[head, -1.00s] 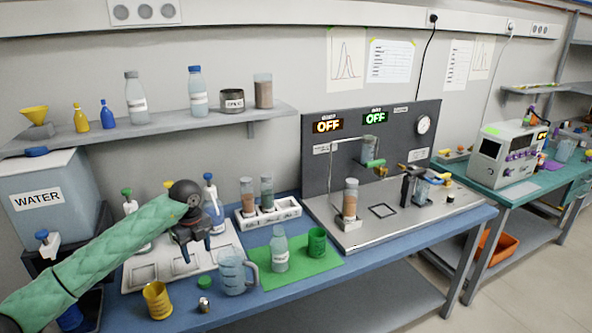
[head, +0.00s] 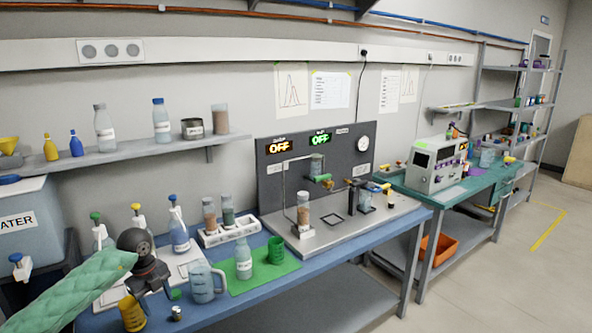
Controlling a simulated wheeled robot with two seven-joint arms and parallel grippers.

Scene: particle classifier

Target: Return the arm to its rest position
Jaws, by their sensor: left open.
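My left arm comes in from the lower left in a green padded sleeve. Its left gripper (head: 154,291) points down, open and empty, over the front left of the blue bench (head: 340,248). It hangs behind the yellow cup (head: 132,314) and left of the clear measuring jug (head: 203,283). I cannot tell whether it touches anything. My right gripper is not in view.
A clear bottle (head: 243,262) and a green cup (head: 276,250) stand on a green mat (head: 266,274). A white rack (head: 228,233) holds jars behind them. The classifier panel (head: 330,165) stands at the back. Spray bottles, including a blue-topped one (head: 179,232), are close behind the gripper.

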